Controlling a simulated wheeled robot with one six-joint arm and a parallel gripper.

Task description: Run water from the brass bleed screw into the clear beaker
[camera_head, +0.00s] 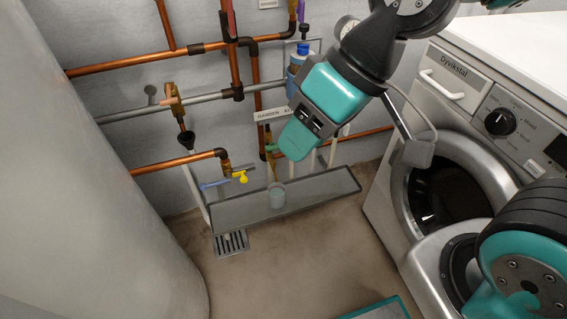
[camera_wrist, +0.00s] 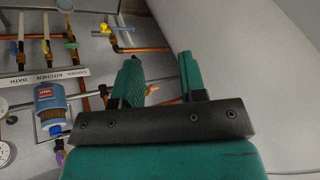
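I cannot tell for certain which brass part is the bleed screw.
A brass valve with a yellow handle (camera_head: 240,177) and a blue lever (camera_head: 212,184) sits left of the beaker. A blue-capped canister (camera_head: 299,58) is behind my arm. A washing machine (camera_head: 455,95) stands right, a large grey cylinder (camera_head: 85,190) left, a floor drain (camera_head: 231,243) below.

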